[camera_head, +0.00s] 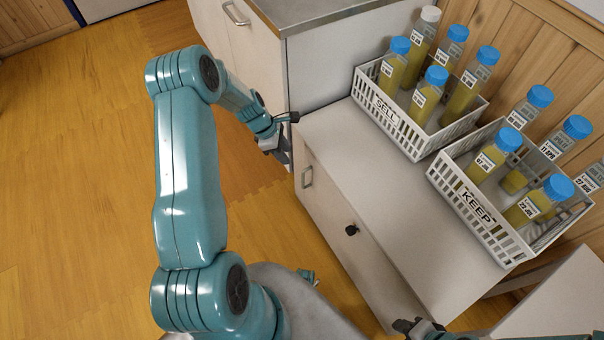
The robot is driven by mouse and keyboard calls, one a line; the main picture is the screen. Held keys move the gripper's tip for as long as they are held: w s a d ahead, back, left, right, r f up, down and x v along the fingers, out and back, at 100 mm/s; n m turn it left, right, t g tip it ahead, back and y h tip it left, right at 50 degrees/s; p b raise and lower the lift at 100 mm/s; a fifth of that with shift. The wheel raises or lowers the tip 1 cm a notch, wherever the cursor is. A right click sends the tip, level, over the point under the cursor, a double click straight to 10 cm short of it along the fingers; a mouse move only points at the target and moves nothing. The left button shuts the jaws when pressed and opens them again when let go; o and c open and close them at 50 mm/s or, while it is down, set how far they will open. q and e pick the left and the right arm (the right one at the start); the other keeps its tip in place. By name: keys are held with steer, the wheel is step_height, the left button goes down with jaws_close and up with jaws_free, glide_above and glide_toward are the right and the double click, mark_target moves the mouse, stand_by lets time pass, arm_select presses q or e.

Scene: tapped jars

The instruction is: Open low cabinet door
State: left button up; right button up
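The low cabinet (345,150) has a pale top and a pale front face. A small metal handle (307,177) sits on the front near its far end, and a dark round knob (351,230) sits further along. The front looks closed. My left gripper (284,137) is beside the cabinet's far front corner, above and beyond the handle. Its dark fingers look spread apart, with nothing seen between them. My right gripper (418,327) shows only partly at the bottom edge, near the cabinet's near end; its fingers are not clear.
A crate marked SELL (392,124) and a crate marked KEEP (470,216) stand on the cabinet top, holding blue-capped jars and one white-capped jar. A taller cabinet (262,60) adjoins at the far end. The wooden floor (70,170) at left is clear.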

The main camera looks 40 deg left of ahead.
arm_select(q)
steer(key=b+x, duration=0.2)
steer(key=x, duration=1.1)
steer(key=shift+w+d+f+b, duration=0.15)
steer(key=shift+f+b, duration=0.15)
jaws_close()
